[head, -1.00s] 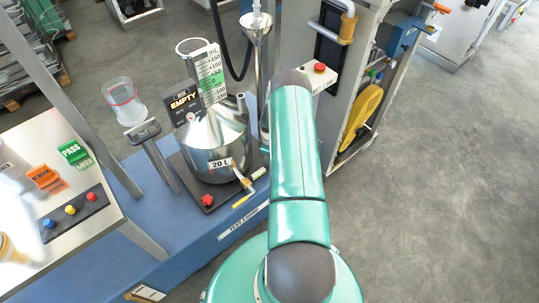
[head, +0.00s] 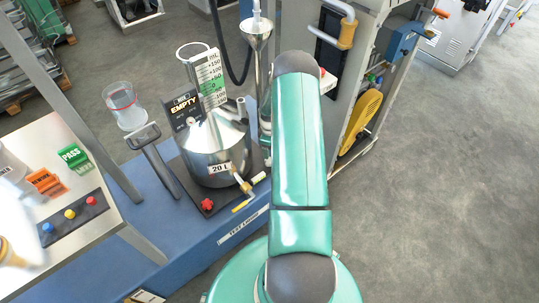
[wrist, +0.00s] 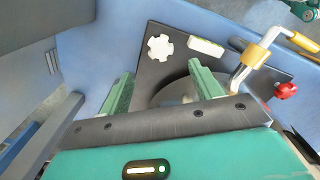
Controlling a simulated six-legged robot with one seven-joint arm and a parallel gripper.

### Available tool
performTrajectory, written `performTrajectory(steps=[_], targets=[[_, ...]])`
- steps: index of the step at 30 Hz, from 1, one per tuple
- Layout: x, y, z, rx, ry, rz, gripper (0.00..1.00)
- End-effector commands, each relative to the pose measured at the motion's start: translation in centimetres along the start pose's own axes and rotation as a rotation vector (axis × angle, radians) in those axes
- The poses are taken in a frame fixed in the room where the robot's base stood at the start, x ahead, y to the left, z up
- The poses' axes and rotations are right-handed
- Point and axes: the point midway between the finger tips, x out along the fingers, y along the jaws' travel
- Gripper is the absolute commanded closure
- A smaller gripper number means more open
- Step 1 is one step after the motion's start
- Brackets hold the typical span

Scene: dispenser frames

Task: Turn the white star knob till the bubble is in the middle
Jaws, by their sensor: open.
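The white star knob (wrist: 160,48) sits on a dark base plate (wrist: 150,72) in the wrist view. A small pale level vial (wrist: 206,47) lies to its right on the same plate; its bubble is too small to make out. My gripper (wrist: 163,86) is open, its two green fingers apart and empty, with the knob showing beyond the gap between them and no contact visible. In the head view the steel 20 L vessel (head: 212,150) stands on the plate. I cannot make out the white knob there, and my arm hides my gripper.
A red star knob (wrist: 286,90) is at the plate's right, also in the head view (head: 207,205). A brass valve with yellow handle (wrist: 258,55) sticks out close to the right finger. A measuring glass (head: 124,106) and a button table (head: 75,215) stand left.

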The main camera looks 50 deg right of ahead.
Motion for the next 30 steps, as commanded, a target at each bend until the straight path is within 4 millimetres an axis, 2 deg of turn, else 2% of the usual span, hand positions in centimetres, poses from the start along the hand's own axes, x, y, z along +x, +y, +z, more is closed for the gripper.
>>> performTrajectory(steps=[3,9,30], targets=[[-2.5,0.0,-0.1,0.0,0.001,0.001,0.36],[-4.8,0.0,-0.1,0.0,0.001,0.0,0.36],[-5.1,0.0,-0.1,0.0,0.0,-0.001,0.36]])
